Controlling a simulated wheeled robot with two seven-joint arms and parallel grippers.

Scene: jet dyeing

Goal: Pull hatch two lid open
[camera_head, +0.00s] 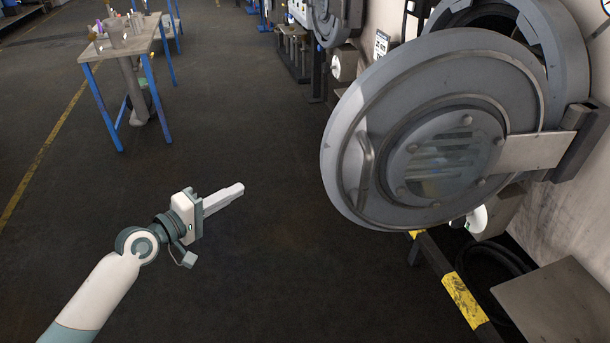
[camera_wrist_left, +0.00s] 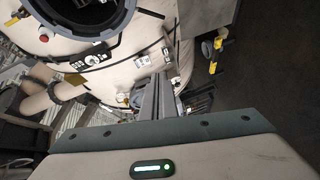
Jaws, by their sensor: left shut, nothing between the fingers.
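The hatch lid (camera_head: 345,130), a big grey disc with a round window, stands swung away from the round hatch opening (camera_head: 570,50) in the head view. A bracket on its right side joins it to the machine. A curved bar handle (camera_head: 365,170) is on its left face. My left gripper (camera_head: 240,187) is shut and empty, left of the lid and clear of it, over the floor. Its fingers (camera_wrist_left: 160,97) also show in the left wrist view, with a round dark opening (camera_wrist_left: 85,15) beyond. No right gripper can be made out.
A table with blue legs (camera_head: 120,45) stands at the far left. A black and yellow rail (camera_head: 463,300) and a grey box (camera_head: 555,300) are below the lid. Another round hatch (camera_head: 325,20) is farther back. The floor around my left gripper is clear.

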